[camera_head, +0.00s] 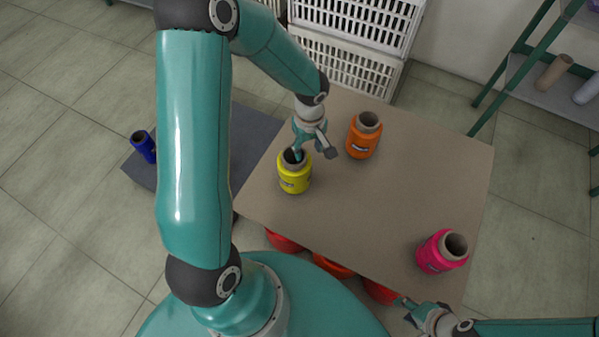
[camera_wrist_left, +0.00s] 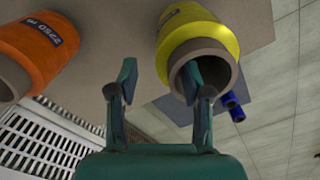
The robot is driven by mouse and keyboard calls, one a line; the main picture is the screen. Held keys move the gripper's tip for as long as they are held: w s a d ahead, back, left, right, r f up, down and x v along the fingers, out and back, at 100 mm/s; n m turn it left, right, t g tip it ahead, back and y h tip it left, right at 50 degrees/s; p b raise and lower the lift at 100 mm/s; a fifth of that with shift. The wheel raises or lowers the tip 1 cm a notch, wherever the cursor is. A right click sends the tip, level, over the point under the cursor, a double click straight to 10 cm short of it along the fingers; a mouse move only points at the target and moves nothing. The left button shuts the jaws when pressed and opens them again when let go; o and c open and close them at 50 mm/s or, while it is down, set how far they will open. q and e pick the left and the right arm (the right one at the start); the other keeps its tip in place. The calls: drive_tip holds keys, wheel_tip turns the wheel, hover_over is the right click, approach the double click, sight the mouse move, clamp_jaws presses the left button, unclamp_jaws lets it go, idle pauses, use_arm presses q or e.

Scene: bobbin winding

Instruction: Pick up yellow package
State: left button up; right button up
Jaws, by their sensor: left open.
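The yellow package (camera_head: 295,178) is a yellow bobbin on a dark core. It stands upright on the brown table (camera_head: 385,205), near the table's left side. It also shows in the left wrist view (camera_wrist_left: 190,25). My left gripper (camera_head: 313,153) is open at the top of the yellow package. In the left wrist view (camera_wrist_left: 158,75) one finger overlaps the hollow core opening and the other is outside, left of the package. I cannot tell how deep the first finger reaches. My right gripper (camera_head: 416,310) is at the bottom right, off the table's front edge, empty; its fingers look spread.
An orange bobbin (camera_head: 362,138) stands close right of my left gripper, also in the left wrist view (camera_wrist_left: 38,50). A pink bobbin (camera_head: 440,252) is at the front right. A blue bobbin (camera_head: 144,148) is on a dark surface at left. White crates (camera_head: 350,68) stand behind.

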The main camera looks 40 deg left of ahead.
sight(308, 154)
use_arm(q)
wheel_tip(308, 154, down, 6)
drive_tip(key=shift+r+b, duration=0.15)
drive_tip(key=shift+b, duration=0.3)
clamp_jaws()
